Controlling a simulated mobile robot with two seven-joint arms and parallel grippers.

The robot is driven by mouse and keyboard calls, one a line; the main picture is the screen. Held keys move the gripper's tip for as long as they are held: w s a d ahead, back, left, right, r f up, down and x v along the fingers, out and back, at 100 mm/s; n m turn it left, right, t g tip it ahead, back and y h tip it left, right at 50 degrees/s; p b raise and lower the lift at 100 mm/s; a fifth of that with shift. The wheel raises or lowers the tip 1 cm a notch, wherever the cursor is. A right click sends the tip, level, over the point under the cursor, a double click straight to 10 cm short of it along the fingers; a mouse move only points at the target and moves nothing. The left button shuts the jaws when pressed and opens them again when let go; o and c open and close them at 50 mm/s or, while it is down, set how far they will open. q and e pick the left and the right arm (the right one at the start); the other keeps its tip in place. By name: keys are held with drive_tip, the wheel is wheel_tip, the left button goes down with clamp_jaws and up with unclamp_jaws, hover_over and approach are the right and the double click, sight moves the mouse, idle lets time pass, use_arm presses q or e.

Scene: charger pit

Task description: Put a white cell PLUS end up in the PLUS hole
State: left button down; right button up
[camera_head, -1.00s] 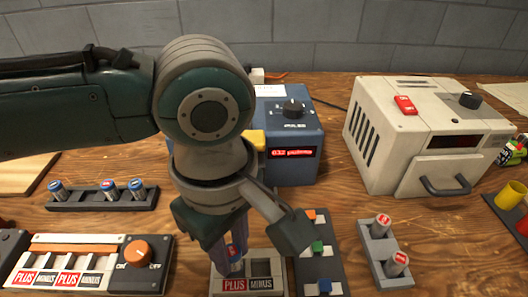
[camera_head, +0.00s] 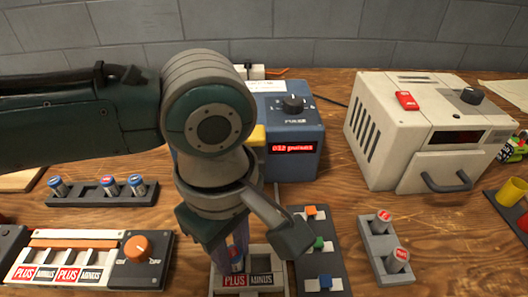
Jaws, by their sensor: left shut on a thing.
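My left gripper (camera_head: 232,248) points down at the grey block (camera_head: 246,291) with a red PLUS label (camera_head: 234,281) and a dark MINUS label (camera_head: 261,280). It is shut on a cell (camera_head: 237,264), mostly hidden between the fingers; blue and red bits show. The cell is roughly upright over the PLUS side, and I cannot tell how deep it sits. The PLUS hole is hidden behind the gripper and cell. The MINUS side (camera_head: 262,263) looks empty. My right gripper is not in view.
A dark rack (camera_head: 86,198) with several blue-topped cells stands at left, behind a panel with an orange knob (camera_head: 138,248). A slider board (camera_head: 325,262) lies close right of the block. A blue meter (camera_head: 290,170) and a white oven-like box (camera_head: 400,150) stand behind.

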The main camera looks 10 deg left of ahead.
use_arm(q)
drive_tip(key=shift+f, duration=0.2)
idle(0.6)
drive_tip(key=c, duration=0.6)
unclamp_jaws()
wheel_tip(320, 180, up, 7)
drive_tip(key=p, duration=0.9)
idle(0.5)
